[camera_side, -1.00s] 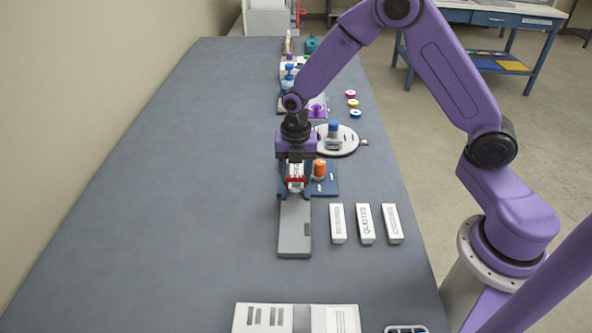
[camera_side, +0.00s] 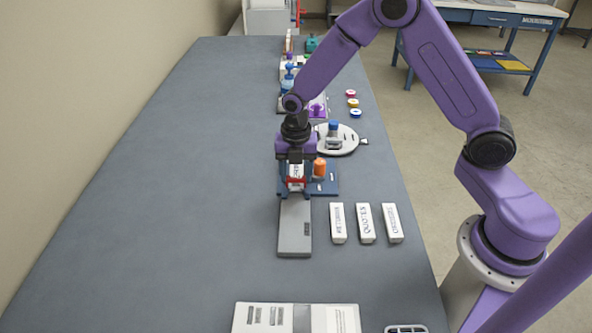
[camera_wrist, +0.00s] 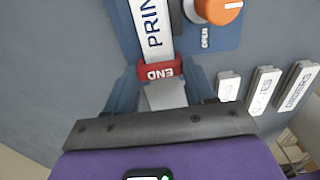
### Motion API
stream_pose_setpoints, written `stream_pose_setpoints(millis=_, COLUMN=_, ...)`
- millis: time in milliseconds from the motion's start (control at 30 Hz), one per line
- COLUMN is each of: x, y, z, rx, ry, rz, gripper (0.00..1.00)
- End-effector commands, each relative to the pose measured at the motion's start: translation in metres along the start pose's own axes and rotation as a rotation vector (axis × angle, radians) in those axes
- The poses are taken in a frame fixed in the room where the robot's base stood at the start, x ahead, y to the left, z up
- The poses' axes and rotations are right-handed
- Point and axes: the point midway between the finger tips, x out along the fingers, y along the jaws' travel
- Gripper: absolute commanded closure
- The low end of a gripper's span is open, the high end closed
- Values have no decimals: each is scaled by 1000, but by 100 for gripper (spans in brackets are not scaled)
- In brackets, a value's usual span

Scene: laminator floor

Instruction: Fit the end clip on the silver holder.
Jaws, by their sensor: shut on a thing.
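The red end clip (camera_wrist: 160,71), marked END, sits between the fingers of my gripper (camera_wrist: 162,82) in the wrist view. In the side view my gripper (camera_side: 295,188) is shut on the red clip (camera_side: 296,184) at the far end of a long grey plate. A silver strip (camera_wrist: 166,95), seemingly the silver holder, shows just below the clip in the wrist view. A white label strip (camera_wrist: 152,28), with part of a word visible, runs upward from the clip. The clip lies across the strip; I cannot tell whether it is seated. My palm hides the rest of the strip.
A blue block (camera_side: 328,187) with an orange knob (camera_side: 319,168) stands beside my gripper. The grey plate (camera_side: 294,235) lies nearer the camera. Several white label bars (camera_side: 365,224) lie to its right. A round grey stand (camera_side: 346,143) is behind. The table's left side is clear.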

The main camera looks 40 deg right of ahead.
Motion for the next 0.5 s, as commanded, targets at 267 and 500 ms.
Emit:
stream_pose_setpoints(millis=267, x=4, y=0, z=0, rx=0, ry=0, rz=0, gripper=73)
stream_pose_setpoints(millis=500, x=4, y=0, z=0, rx=-1, ry=0, rz=0, gripper=73)
